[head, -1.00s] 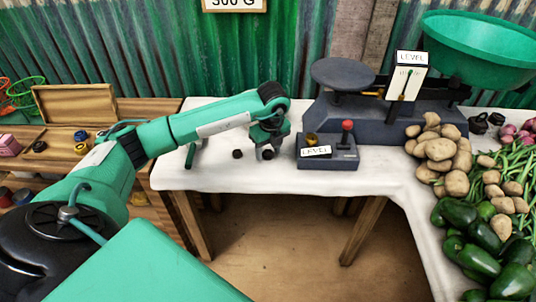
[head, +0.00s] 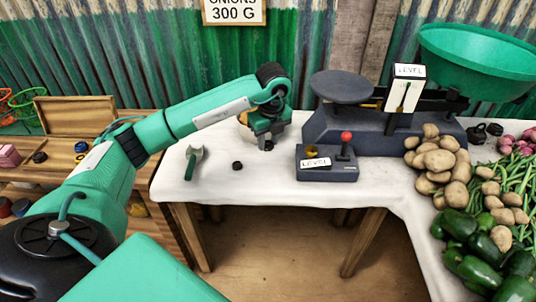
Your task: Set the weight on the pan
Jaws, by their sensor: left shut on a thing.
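My left gripper (head: 266,138) hangs over the back of the white-covered table, left of the scale, and is shut on a small dark weight (head: 269,146). The weight shows only partly beneath the fingers and appears just above the cloth. The flat round dark pan (head: 342,87) sits on top of the grey scale (head: 370,131), to the right of and higher in the picture than the gripper. A large green bowl (head: 478,52) is on the scale's right side. My right gripper is not in view.
Another small dark weight (head: 237,166) and a green-handled tool (head: 193,160) lie on the cloth (head: 215,186). A box with a red-knobbed lever (head: 327,166) stands before the scale. Potatoes (head: 437,160) and green peppers (head: 476,240) fill the right. An "ONIONS 300 G" sign (head: 234,12) hangs behind.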

